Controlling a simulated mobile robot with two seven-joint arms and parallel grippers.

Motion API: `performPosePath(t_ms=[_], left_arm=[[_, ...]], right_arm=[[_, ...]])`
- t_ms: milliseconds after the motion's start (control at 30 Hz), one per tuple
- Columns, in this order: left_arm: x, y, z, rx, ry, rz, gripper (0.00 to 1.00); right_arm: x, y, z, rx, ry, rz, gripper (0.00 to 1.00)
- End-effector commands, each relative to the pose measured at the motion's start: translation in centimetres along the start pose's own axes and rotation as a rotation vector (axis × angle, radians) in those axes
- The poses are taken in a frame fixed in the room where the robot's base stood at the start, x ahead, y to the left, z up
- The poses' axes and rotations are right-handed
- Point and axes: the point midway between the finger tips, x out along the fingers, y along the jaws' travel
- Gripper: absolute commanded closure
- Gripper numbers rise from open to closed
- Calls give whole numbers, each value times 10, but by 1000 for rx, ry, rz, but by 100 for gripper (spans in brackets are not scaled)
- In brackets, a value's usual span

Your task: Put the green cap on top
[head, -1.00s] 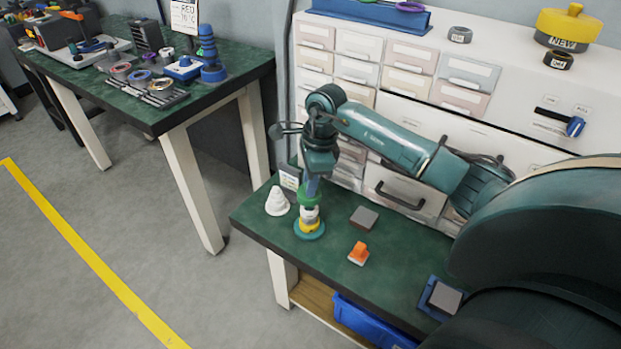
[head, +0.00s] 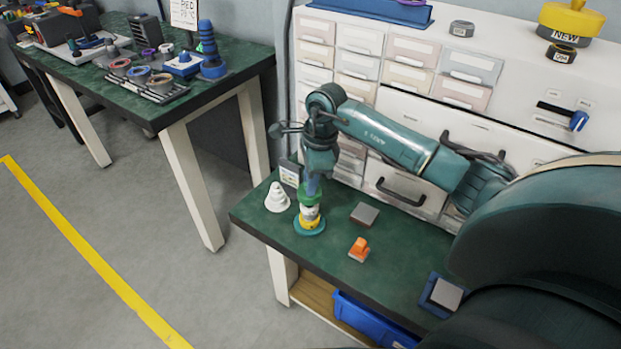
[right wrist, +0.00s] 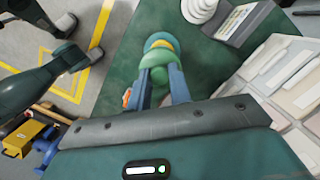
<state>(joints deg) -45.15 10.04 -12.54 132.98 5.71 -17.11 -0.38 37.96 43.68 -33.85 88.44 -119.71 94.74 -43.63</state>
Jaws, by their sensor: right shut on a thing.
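A short stack stands upright near the left end of the green worktable (head: 340,285). It has a teal round base (head: 310,227), a yellow and white body (head: 309,214) and the green cap (head: 310,194) at its top. My right gripper (head: 312,182) points down from above and is shut on the green cap. In the right wrist view, the two blue fingers (right wrist: 161,82) sit on either side of the green cap (right wrist: 165,62), which hides most of the body below. Whether the cap is fully seated cannot be told.
A white stepped cone (head: 278,197) stands just left of the stack, with a small framed card (head: 289,172) behind. A grey block (head: 364,214) and an orange-topped piece (head: 359,249) lie to the right. Drawers (head: 405,185) line the back. The table's front edge is close.

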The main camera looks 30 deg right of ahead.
Motion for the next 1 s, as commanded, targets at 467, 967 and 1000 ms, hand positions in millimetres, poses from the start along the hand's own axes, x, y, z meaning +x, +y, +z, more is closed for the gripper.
performPosePath(t_ms=[467,967,1000], left_arm=[[3,-1,9,-1,0,-1,44],[6,-2,16,-1,0,-1,44],[6,-2,17,-1,0,-1,44]], right_arm=[[11,0,-2,1,0,0,100],[22,0,-4,0,0,-1,100],[23,0,-4,0,0,-1,100]])
